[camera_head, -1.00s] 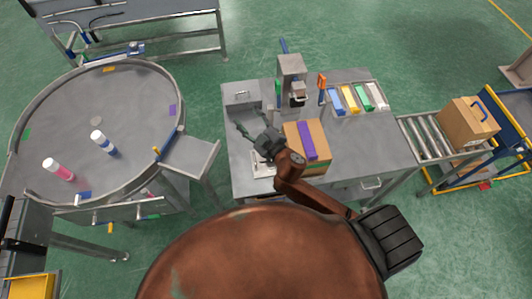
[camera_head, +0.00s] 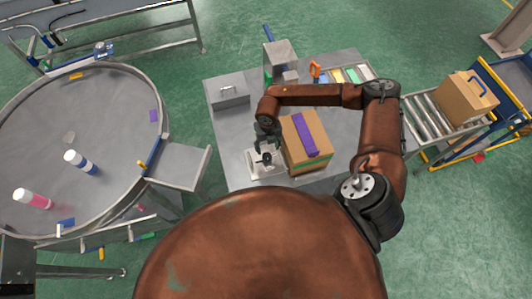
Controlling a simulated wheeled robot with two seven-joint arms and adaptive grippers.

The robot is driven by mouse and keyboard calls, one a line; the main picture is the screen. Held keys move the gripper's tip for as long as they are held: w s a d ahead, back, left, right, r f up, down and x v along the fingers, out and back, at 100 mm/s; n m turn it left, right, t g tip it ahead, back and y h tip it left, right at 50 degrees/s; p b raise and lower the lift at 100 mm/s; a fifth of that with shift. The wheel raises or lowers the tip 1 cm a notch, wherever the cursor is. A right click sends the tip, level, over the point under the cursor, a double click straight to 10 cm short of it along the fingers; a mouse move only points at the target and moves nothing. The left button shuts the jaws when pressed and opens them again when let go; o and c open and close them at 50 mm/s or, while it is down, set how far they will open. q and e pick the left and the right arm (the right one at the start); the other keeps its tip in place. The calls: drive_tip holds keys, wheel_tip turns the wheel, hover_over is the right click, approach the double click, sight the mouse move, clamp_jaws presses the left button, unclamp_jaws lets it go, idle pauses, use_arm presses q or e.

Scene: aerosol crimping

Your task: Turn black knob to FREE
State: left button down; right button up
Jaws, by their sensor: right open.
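A small black knob (camera_head: 266,158) sits on a pale panel (camera_head: 255,171) at the front left of the grey workbench (camera_head: 228,136). My right gripper (camera_head: 268,148) is open and points down just above the knob, partly covering the panel. I cannot tell whether its fingers touch the knob. The marks on the panel, including FREE, are too small to read. My left gripper is not in view.
A cardboard box (camera_head: 318,139) with a purple strip (camera_head: 305,134) stands close right of the gripper. A metal box (camera_head: 228,93) and a crimping machine (camera_head: 281,58) stand behind. A round table (camera_head: 105,115) with bottles is at the left.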

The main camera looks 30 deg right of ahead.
sight(267, 156)
drive_tip(key=f, duration=0.7)
drive_tip(key=shift+a+p, duration=0.2)
drive_tip(key=shift+p, duration=0.2)
drive_tip(key=c, duration=1.1)
